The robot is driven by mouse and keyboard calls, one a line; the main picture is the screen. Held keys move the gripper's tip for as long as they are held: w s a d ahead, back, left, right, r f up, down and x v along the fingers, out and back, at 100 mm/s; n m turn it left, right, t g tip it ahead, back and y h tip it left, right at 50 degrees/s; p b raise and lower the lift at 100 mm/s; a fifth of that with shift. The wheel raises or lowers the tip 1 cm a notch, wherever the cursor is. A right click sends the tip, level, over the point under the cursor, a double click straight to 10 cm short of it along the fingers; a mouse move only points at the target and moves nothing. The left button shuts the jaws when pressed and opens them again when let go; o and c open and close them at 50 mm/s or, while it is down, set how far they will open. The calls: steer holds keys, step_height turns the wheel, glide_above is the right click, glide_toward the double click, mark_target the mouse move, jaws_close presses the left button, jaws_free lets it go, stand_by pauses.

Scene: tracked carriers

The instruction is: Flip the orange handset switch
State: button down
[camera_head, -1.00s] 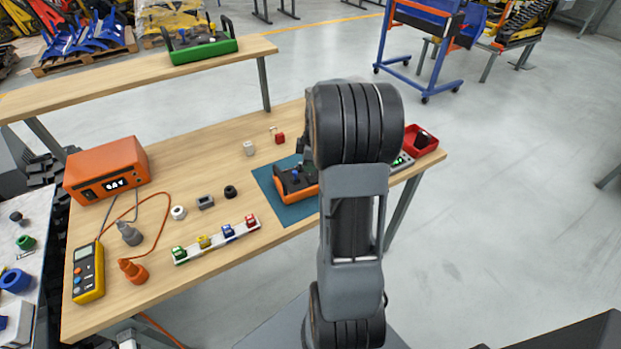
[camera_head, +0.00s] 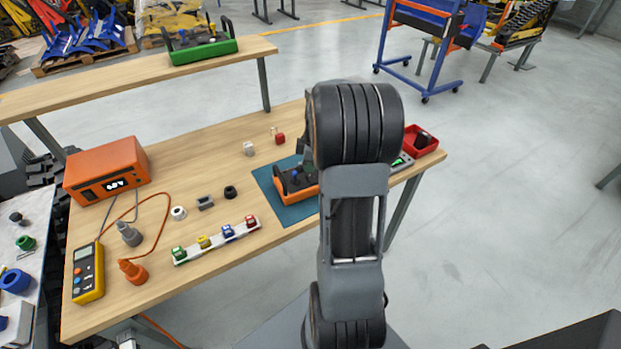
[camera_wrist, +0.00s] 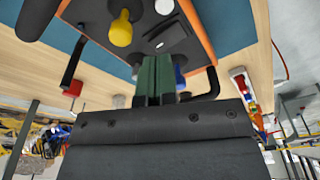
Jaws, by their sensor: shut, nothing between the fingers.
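The orange handset (camera_head: 284,198) lies on a teal mat (camera_head: 297,213) at the right of the bench, partly hidden by my arm. In the wrist view its orange rim (camera_wrist: 196,27) frames a dark panel with a yellow knob (camera_wrist: 121,32), a white knob (camera_wrist: 164,7) and a blue part (camera_wrist: 180,79) beside my fingers. A small white-marked plate (camera_wrist: 156,36) sits on the panel. My gripper (camera_wrist: 161,62) is shut and empty, its green fingertips at the panel; I cannot tell whether they touch it. I cannot make out which way the switch lies.
A black handle (camera_wrist: 74,62) stands at one handset end, another (camera_wrist: 212,84) at the other. A red tray (camera_head: 427,150) is at the bench's right end. A strip of coloured switches (camera_head: 216,240), an orange supply box (camera_head: 107,170) and a yellow meter (camera_head: 88,273) lie left.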

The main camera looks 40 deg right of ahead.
mark_target(310, 175)
steer(key=shift+f+b, duration=0.95)
steer(key=shift+f, duration=0.25)
stand_by(1.1)
steer(key=shift+r, duration=0.1)
steer(key=shift+r+p, duration=2.5)
steer(key=shift+r, duration=1)
